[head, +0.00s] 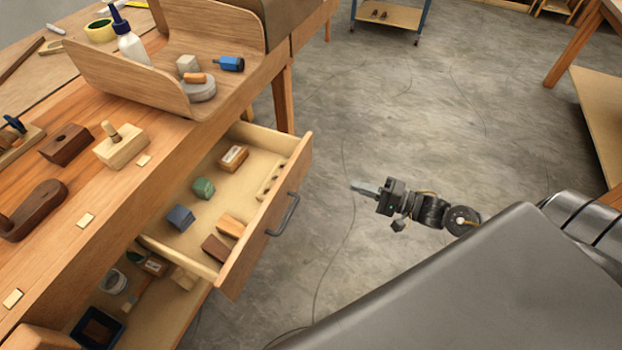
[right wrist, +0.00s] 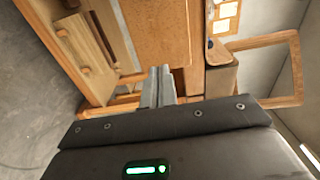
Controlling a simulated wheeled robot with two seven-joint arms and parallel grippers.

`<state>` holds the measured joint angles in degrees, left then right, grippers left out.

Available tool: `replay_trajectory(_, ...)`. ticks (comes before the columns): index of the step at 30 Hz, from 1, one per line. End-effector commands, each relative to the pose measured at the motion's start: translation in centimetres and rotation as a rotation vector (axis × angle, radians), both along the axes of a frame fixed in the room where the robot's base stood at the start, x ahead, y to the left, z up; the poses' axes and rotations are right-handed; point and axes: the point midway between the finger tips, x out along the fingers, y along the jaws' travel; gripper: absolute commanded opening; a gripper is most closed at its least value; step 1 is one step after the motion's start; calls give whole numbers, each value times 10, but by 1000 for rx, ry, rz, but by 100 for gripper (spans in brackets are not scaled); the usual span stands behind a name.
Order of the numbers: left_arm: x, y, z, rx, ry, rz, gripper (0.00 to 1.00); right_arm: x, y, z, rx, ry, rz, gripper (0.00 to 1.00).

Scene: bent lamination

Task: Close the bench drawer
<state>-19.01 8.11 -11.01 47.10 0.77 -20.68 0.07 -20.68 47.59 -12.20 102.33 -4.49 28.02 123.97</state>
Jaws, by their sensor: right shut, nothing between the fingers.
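The bench drawer (head: 262,225) is pulled out of the wooden bench (head: 150,170) in the head view. A dark bar handle (head: 284,214) sits on its front. Inside lie several small blocks, among them a green one (head: 203,187) and a blue-grey one (head: 180,217). My right gripper (head: 360,188) is shut and empty, to the right of the drawer front and apart from it, over the floor. The shut fingers also show in the right wrist view (right wrist: 158,86). My left gripper is not in view.
Wooden planes (head: 122,148) lie nearby. An open shelf (head: 165,305) holds items below the drawer. The concrete floor (head: 430,110) right of the drawer is clear.

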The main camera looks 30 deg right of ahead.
Motion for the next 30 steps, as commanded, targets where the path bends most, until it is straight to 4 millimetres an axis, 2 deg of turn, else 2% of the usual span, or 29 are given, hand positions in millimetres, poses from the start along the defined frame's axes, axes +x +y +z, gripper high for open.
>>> replay_trajectory(5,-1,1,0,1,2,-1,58,0,3,4,20,5,12,0)
replay_trajectory(10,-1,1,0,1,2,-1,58,12,13,5,19,3,11,0)
replay_trajectory(24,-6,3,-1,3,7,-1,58,83,71,5,18,2,10,0)
replay_trajectory(30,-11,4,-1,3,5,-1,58,101,86,4,16,4,9,0)
